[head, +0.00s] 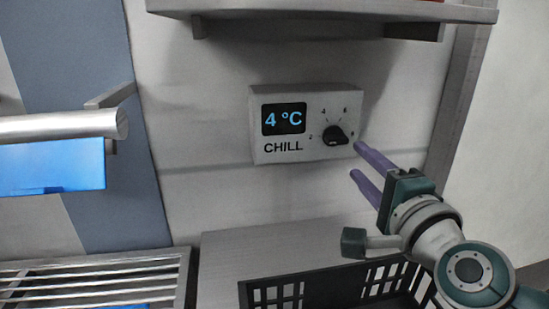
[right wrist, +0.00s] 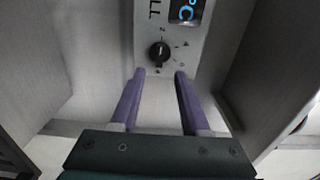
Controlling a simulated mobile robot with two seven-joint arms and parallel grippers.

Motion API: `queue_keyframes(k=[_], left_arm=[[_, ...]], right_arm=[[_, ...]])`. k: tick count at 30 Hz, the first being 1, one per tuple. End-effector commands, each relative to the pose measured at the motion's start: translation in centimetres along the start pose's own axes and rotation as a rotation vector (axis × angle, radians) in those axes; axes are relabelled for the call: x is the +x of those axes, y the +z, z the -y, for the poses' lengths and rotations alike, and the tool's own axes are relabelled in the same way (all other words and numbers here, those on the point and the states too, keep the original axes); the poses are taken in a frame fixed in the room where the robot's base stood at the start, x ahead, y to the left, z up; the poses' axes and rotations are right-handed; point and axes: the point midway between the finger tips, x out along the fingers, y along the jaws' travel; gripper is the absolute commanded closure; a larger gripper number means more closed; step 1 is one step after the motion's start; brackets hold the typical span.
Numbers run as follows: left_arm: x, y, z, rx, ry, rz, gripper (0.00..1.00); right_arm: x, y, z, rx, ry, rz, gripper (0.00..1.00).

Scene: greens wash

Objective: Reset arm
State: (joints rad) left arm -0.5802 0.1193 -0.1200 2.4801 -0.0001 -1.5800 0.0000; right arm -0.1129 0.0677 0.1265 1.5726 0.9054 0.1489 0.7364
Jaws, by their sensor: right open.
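My right gripper (head: 356,161) is in the head view, just right of and below the chill control box (head: 256,128) on the wall. Its two purple fingers are apart, with nothing between them. In the right wrist view the open fingers (right wrist: 160,74) point toward the box's black knob (right wrist: 159,53), which sits just beyond the fingertips and looks untouched. The knob (head: 335,135) also shows in the head view, beside a display reading 4 °C. My left gripper is not in view.
A black slatted crate (head: 262,295) stands below my right arm. A metal wire rack (head: 90,285) is at lower left. A metal bar (head: 60,126) with a blue sheet (head: 50,168) juts in at left. A shelf (head: 330,10) hangs above the box.

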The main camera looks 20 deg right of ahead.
Motion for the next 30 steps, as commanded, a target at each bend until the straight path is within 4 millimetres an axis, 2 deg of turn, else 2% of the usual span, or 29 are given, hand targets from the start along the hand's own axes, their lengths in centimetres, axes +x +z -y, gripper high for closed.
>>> queue_keyframes(k=[3, 6, 22, 26, 29, 30], left_arm=[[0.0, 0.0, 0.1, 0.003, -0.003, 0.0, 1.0], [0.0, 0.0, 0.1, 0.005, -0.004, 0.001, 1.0], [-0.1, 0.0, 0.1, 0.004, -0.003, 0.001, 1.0], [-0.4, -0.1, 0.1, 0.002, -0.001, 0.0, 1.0], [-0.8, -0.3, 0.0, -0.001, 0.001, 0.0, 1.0], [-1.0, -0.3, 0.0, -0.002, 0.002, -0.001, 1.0]], right_arm=[[-1.4, 0.0, -0.1, 0.0, 0.001, 0.0, 0.54], [-1.9, 0.0, 0.0, 0.0, 0.0, 0.0, 0.54], [-2.1, 0.3, 0.0, -0.011, 0.004, 0.013, 0.54], [-3.0, 3.2, 0.0, -0.143, 0.05, 0.144, 0.54], [-5.3, 7.4, -0.6, -0.374, 0.127, 0.349, 0.54], [-6.8, 8.9, -1.2, -0.491, 0.166, 0.445, 0.54]])
